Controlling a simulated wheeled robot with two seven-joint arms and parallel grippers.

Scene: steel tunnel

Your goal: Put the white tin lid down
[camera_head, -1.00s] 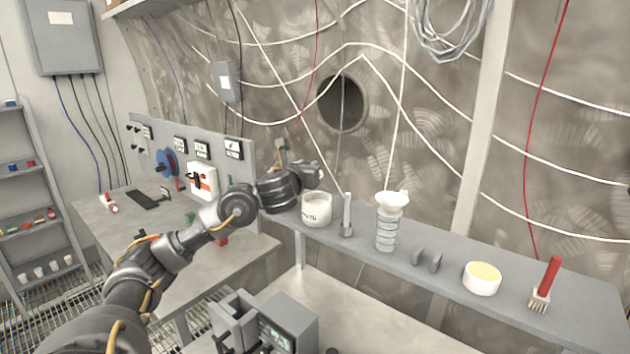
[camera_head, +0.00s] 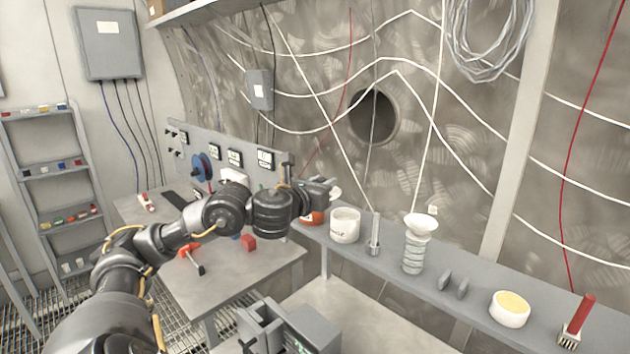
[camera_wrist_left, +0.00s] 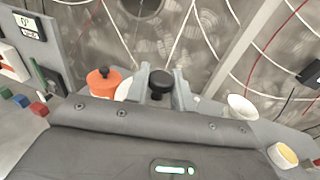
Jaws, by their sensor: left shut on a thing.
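My left gripper (camera_head: 322,186) is shut over the far-left end of the grey shelf. In the left wrist view its fingers (camera_wrist_left: 160,88) close on a black knob (camera_wrist_left: 160,80). The white tin lid (camera_head: 335,193) shows as a pale edge at the fingertips, mostly hidden by the gripper. The open white tin (camera_head: 345,228), with dark lettering, stands on the shelf just right of and below the gripper. An orange tin (camera_head: 312,218) with a black-knobbed lid (camera_wrist_left: 103,80) stands left of it, partly covered by my arm.
Right along the shelf (camera_head: 395,265) stand a grey upright tool (camera_head: 374,235), a white funnel (camera_head: 422,228) on a ribbed stack, two small grey pieces, a yellow-filled dish (camera_head: 510,308) and a red-handled brush (camera_head: 577,322). A lower bench (camera_head: 235,285) holds a red block (camera_head: 248,243).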

